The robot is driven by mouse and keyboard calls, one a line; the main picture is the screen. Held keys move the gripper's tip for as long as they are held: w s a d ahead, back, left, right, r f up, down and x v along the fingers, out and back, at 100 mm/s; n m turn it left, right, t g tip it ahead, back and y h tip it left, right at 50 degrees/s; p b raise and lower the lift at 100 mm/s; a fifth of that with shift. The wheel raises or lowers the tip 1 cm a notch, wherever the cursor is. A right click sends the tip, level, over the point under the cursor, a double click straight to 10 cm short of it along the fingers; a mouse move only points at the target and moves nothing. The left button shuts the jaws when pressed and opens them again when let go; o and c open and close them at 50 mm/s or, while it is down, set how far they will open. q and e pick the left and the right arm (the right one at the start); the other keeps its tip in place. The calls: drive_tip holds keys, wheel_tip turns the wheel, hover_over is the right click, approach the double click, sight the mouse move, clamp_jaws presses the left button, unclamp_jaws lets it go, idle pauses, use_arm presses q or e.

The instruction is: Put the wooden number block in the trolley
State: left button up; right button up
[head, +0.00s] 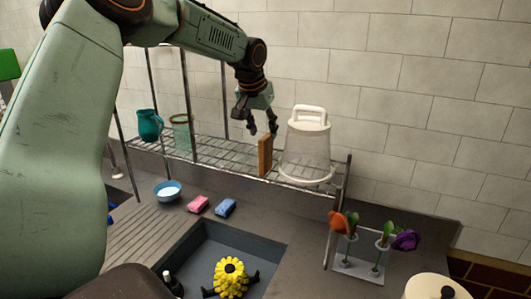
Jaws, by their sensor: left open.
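A wooden block (265,156) stands upright on the wire rack shelf. It is seen nearly edge-on, so no number shows on it. My left gripper (263,132) points down just above the block's top edge. Its fingers are open, and nothing is held between them. I cannot tell whether a finger touches the block. My right gripper is not in view. I cannot make out a trolley in this view.
A teal jug (149,125) and a glass jar (182,132) stand left on the wire rack (223,152). Below are sponges (225,207), a bowl (167,190), a sink (210,250) and flowers (404,240).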

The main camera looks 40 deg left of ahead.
use_arm(q)
drive_tip(key=shift+w+d+f, duration=0.25)
drive_tip(key=shift+w+f, duration=0.05)
drive_tip(key=shift+f, duration=0.3)
drive_tip(key=shift+a+f, duration=0.25)
drive_tip(key=shift+a, duration=0.15)
drive_tip(key=shift+c, duration=1.3)
drive_tip(key=shift+d+r, duration=0.1)
drive_tip(key=shift+d, duration=0.3)
drive_tip(key=c, duration=0.6)
drive_tip(key=shift+a, duration=0.25)
clamp_jaws()
